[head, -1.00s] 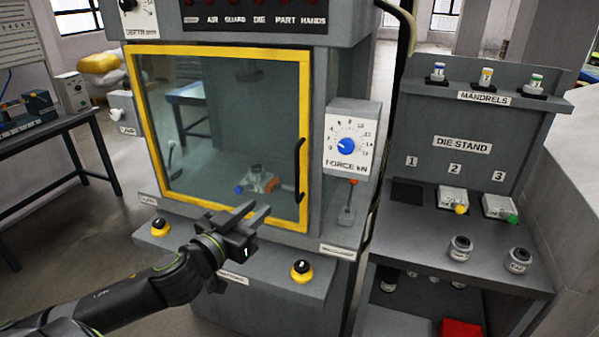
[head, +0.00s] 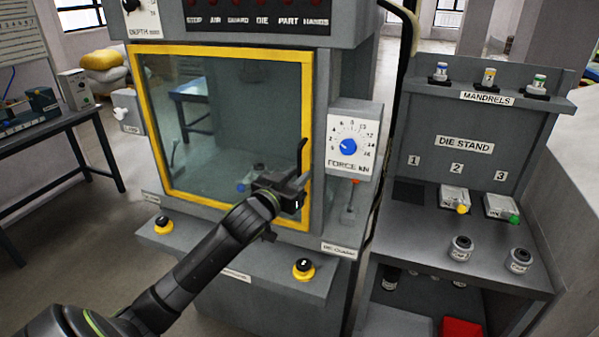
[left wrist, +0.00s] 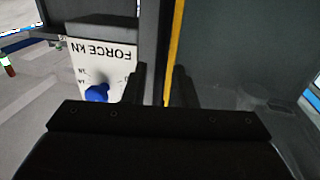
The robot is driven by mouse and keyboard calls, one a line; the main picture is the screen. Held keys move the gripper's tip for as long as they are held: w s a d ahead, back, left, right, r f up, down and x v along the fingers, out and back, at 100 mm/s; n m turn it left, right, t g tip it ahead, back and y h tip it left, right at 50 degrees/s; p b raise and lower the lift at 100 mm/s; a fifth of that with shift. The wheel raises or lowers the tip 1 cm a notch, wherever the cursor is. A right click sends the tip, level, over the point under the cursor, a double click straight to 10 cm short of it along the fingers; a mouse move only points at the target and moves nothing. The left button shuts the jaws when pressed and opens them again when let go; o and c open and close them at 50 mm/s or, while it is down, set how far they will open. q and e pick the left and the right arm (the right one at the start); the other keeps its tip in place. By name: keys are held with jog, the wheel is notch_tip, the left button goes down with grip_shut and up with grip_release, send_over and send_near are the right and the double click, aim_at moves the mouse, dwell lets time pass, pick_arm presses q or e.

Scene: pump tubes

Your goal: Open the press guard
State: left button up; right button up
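The press guard (head: 307,112) is a clear panel in a yellow frame and stands shut on the front of the press. Its black upright handle (head: 302,156) is on the right side of the frame. My left gripper (head: 293,183) is at the lower end of the handle and hides part of it. In the left wrist view its two fingers (left wrist: 162,80) stand apart, with the yellow guard edge (left wrist: 174,45) showing beyond the gap. I cannot tell whether the fingers touch the handle. My right gripper is not in view.
The force dial box (head: 352,140) juts out just right of the guard. Two yellow-ringed black buttons, left (head: 163,225) and right (head: 303,268), sit on the ledge below. The die stand (head: 465,146) is on the right. A side table (head: 62,128) stands at the left.

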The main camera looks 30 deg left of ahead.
pick_arm(q)
jog(key=shift+w, duration=0.7)
jog(key=shift+c, duration=0.2)
grip_shut()
